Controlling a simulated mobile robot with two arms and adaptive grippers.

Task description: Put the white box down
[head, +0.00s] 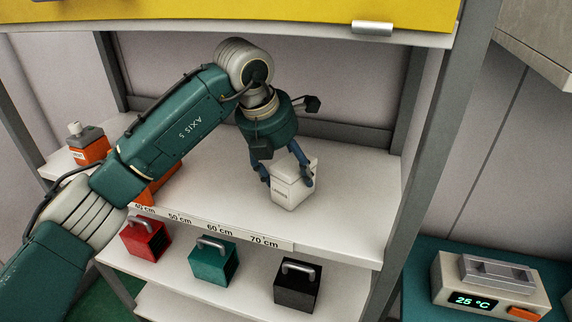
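The white box (288,193) is at the right part of the upper shelf (350,190) in the head view, near the 70 cm mark on the shelf's front edge. My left gripper (287,180) reaches down over it from above, with blue fingers on two sides of the box. The fingers appear closed on it. I cannot tell whether the box's bottom touches the shelf. My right gripper is not in view.
Orange items (90,150) stand at the shelf's left, partly behind my arm. Red (146,240), teal (213,262) and black (298,287) handled boxes stand on the shelf below. Shelf posts (430,130) flank the opening. A device reading 25 °C (490,285) sits at right.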

